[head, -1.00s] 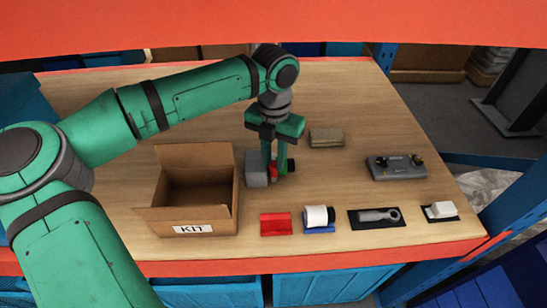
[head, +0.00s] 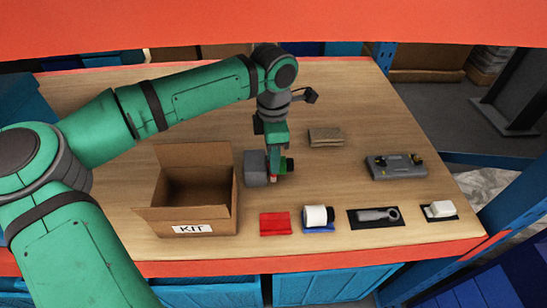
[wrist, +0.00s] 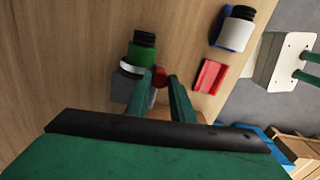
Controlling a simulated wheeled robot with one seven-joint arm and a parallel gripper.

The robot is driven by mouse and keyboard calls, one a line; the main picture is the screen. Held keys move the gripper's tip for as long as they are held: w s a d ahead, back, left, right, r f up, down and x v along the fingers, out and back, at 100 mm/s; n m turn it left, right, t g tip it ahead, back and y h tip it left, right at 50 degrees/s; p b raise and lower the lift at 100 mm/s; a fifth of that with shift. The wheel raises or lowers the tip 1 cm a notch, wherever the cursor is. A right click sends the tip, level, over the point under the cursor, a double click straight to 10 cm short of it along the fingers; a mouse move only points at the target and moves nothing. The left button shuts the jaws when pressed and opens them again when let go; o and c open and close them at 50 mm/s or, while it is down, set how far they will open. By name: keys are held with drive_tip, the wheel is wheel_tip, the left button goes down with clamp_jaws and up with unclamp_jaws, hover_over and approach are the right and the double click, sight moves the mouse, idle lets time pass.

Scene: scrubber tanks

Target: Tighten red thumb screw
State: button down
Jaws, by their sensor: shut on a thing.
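The red thumb screw (wrist: 160,76) shows in the wrist view between the tips of two green fingers, beside a grey block. My gripper (wrist: 161,78) is shut on the screw. In the head view my gripper (head: 273,173) points straight down at the grey block (head: 256,168), which stands just right of the box. A short black and green fitting (wrist: 142,48) with a white ring sticks out of the block. The fingers hide most of the screw in the head view.
An open cardboard KIT box (head: 190,228) stands left of the block. A brown pad (head: 325,137) and a grey device (head: 396,166) are further back.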

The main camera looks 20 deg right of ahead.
drive_tip(key=m, duration=0.5)
drive_tip(key=shift+m, duration=0.3)
drive_tip(key=m, duration=0.5)
drive_tip(key=shift+m, duration=0.3)
drive_tip(key=m, duration=1)
drive_tip(key=shift+w+m, duration=0.1)
drive_tip(key=shift+m, duration=0.3)
drive_tip(key=c, duration=1.5)
unclamp_jaws()
drive_tip(key=shift+c, duration=0.2)
